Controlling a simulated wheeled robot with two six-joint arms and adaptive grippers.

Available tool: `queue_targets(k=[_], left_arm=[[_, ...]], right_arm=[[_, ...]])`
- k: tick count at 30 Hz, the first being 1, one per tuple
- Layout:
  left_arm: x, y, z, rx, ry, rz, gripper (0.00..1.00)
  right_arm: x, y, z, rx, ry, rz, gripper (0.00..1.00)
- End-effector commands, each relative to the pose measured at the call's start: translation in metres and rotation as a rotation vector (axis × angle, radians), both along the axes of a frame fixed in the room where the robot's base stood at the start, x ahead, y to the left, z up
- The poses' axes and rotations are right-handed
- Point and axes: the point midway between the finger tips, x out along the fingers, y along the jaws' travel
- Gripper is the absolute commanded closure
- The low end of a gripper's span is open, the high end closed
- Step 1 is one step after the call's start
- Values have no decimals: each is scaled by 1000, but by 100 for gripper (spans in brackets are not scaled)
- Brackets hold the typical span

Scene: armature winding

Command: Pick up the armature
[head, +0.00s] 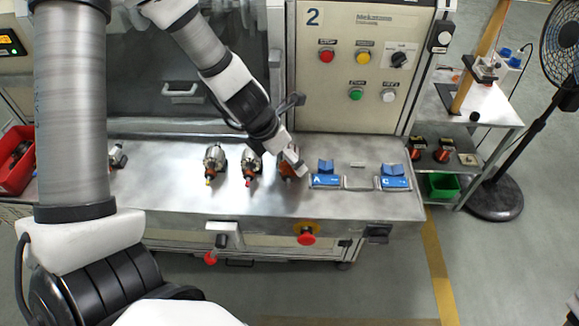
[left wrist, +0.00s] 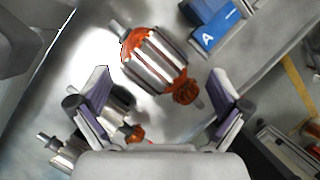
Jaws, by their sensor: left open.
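An armature (left wrist: 153,62) with a silver ribbed core and orange windings lies tilted between the spread fingers of my left gripper (left wrist: 160,92) in the left wrist view. The gripper is open, and a gap shows between each finger and the armature. In the head view my left gripper (head: 293,158) is over the rightmost armature (head: 287,172) of a row and partly hides it. Two more armatures, a middle one (head: 251,163) and a left one (head: 214,161), lie to its left on the metal bench. My right gripper is not in view.
Blue holder A (head: 326,179) stands just right of the armature, with blue holder C (head: 394,182) further right. Another part (head: 118,155) lies at the bench's left, near a red bin (head: 15,160). The control panel (head: 362,60) rises behind. The bench (head: 170,190) is clear in front-left.

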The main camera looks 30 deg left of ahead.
Motion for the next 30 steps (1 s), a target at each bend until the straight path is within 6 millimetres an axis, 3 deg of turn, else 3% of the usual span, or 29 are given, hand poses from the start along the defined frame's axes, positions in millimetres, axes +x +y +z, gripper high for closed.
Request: queue_targets(k=[1, 2, 10, 15, 17, 18, 30], left_arm=[[3, -1, -16, 2, 0, -2, 0], [4, -2, -19, 0, 0, -1, 0], [6, -3, -17, 0, 0, 1, 0], [6, -3, -17, -1, 0, 1, 60], [6, -3, -17, -1, 0, 1, 82], [6, -3, -17, 0, 0, 1, 87], [7, -2, -8, 0, 0, 0, 88]], right_arm=[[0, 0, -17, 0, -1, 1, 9], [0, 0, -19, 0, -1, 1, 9], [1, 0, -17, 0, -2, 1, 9], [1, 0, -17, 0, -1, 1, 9], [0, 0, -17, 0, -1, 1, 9], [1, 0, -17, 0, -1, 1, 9], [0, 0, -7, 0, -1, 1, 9]])
